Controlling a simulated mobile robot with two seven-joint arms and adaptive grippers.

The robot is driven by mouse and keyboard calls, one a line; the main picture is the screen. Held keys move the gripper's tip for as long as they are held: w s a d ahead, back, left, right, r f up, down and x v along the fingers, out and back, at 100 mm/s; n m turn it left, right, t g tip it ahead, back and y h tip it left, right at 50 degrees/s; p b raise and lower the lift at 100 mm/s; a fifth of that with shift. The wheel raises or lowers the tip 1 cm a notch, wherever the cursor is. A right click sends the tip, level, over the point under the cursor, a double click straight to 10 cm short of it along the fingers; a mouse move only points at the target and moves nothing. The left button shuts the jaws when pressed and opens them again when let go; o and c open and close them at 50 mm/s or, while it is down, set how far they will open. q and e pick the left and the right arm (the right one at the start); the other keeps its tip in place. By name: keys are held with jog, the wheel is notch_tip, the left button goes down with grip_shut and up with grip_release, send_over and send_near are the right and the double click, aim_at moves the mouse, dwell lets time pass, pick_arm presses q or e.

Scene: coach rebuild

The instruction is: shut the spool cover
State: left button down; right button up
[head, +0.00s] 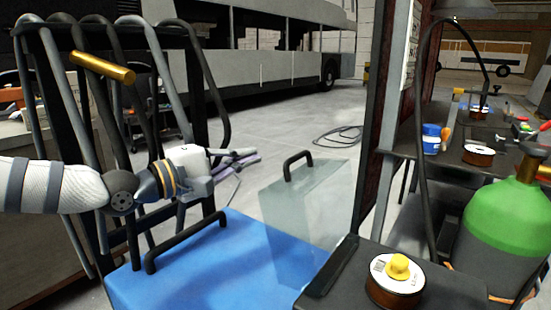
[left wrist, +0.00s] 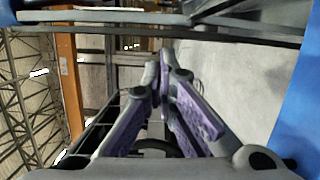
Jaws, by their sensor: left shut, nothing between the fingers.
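The clear spool cover (head: 312,205) stands open in the head view, tilted steeply up from the left edge of a black stand (head: 350,270). A black bar handle (head: 298,160) is on its upper edge. A wire spool (head: 397,278) with a white label and yellow knob sits uncovered on the stand. My left gripper (head: 252,156) is shut and empty, left of the cover's handle and apart from it. The left wrist view shows its purple-padded fingers (left wrist: 162,66) together with nothing between them; the cover cannot be made out there. My right gripper is not in view.
A blue panel (head: 225,265) with a black handle (head: 185,240) lies below my left gripper. Grey and black bars (head: 115,90) stand behind my left arm. A green cylinder (head: 505,220) and a cluttered bench are at right. Open floor (head: 290,125) lies behind.

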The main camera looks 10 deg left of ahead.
pick_arm(q)
jog(key=d, duration=0.1)
jog(key=d+p, duration=0.1)
jog(key=d, duration=0.1)
jog(key=w+d, duration=0.1)
jog(key=d, duration=0.1)
jog(key=shift+d+r+p, duration=0.2)
jog(key=shift+d+p, duration=0.05)
jog(key=shift+p, duration=0.05)
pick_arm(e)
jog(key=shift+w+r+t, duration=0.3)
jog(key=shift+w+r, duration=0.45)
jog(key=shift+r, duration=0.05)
pick_arm(q)
jog(key=shift+d, duration=0.1)
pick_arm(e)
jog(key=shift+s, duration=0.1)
